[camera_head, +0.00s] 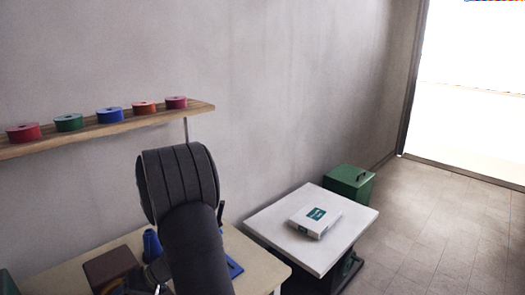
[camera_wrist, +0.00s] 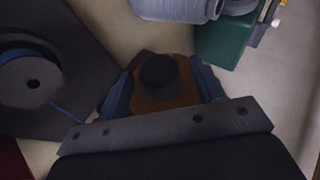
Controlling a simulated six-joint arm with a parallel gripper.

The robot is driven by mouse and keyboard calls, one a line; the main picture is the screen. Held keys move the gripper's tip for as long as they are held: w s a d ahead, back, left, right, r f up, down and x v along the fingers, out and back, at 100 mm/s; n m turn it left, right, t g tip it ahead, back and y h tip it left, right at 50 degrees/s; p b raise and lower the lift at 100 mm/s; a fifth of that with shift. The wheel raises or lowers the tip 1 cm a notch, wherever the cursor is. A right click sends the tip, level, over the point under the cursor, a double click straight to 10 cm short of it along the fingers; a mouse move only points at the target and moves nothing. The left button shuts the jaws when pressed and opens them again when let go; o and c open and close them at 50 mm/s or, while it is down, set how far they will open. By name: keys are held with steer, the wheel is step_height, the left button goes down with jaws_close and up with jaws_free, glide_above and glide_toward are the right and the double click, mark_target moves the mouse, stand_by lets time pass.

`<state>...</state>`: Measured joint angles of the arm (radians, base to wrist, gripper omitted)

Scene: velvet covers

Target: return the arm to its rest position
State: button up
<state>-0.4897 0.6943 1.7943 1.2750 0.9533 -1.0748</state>
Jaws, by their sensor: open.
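My gripper (camera_wrist: 164,78) is open in the wrist view, with its two bluish fingers spread apart. A dark round knob-like piece on a brown base (camera_wrist: 160,101) shows between the fingers; I cannot tell whether they touch it. In the head view my dark arm (camera_head: 182,190) rises in front of the workbench (camera_head: 258,268) and hides part of it. The gripper itself is mostly hidden there.
A brown block (camera_head: 110,264) and a blue object (camera_head: 152,243) are on the bench near my arm. A wall shelf (camera_head: 160,116) holds several coloured spools. To the right, a white-topped table (camera_head: 270,222) bears a white box (camera_head: 315,220); a green box (camera_head: 348,183) stands behind.

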steer(key=shift+s+a+r+t+h, duration=0.1)
steer(key=shift+r+t+h, duration=0.05)
steer(key=shift+t+h, duration=0.15)
steer(key=v, duration=1)
steer(key=shift+r, duration=0.2)
steer(key=shift+f, duration=0.1)
stand_by(0.6)
steer(key=x, duration=0.9)
steer(key=shift+a+f, duration=0.1)
steer(key=shift+f, duration=0.25)
steer(key=shift+a+f, duration=0.2)
steer(key=shift+f, duration=0.1)
steer(key=shift+d+y, duration=0.1)
steer(key=shift+y, duration=0.3)
steer(key=shift+f+m+g+y, duration=0.15)
steer(key=shift+m+g+y, duration=0.35)
steer(key=shift+g+y, duration=0.75)
